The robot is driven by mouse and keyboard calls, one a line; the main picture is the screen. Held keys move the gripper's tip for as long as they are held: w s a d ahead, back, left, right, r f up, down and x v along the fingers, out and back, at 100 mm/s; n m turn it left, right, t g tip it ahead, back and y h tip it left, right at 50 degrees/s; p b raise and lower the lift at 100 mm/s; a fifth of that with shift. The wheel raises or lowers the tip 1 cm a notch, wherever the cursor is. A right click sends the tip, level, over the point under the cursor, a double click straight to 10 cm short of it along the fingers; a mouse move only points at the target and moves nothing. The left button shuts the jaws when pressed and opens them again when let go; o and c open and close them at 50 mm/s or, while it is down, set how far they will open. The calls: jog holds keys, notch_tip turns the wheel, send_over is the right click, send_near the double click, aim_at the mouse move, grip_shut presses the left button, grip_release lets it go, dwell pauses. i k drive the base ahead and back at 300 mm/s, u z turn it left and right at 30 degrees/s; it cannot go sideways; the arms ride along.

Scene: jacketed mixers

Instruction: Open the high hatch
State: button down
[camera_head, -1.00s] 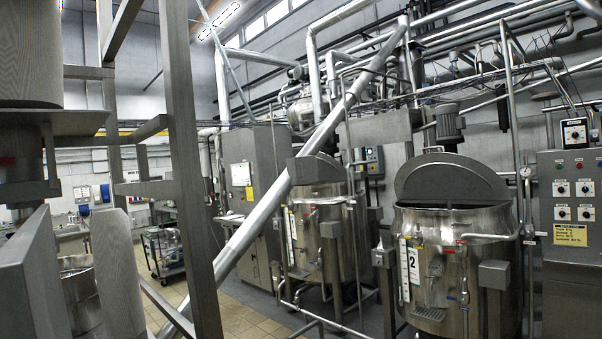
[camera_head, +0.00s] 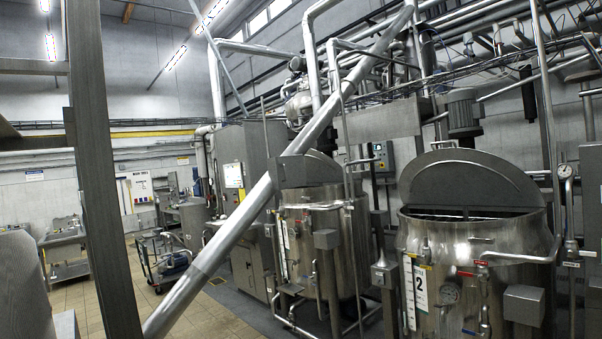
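No high hatch can be made out for certain. The right mixer (camera_head: 470,240), a steel vessel with a "2" label, has a half-round lid (camera_head: 470,186) standing upright at its top; a dark gap shows below it. A rounded steel vessel (camera_head: 299,107) sits high among the pipes behind. My gripper is not in view.
A thick slanted pipe (camera_head: 262,190) crosses in front of the left mixer. A grey upright post (camera_head: 100,170) stands close at left. A grey ridged part (camera_head: 20,280) is at the lower left edge. A wheeled cart (camera_head: 166,262) stands on open tiled floor.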

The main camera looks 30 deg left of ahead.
aim_at(291, 169)
jog(key=z, duration=0.05)
jog(key=i, duration=1.85)
jog(key=u, duration=2.1)
jog(key=i, duration=1.85)
jog(key=z, duration=1.15)
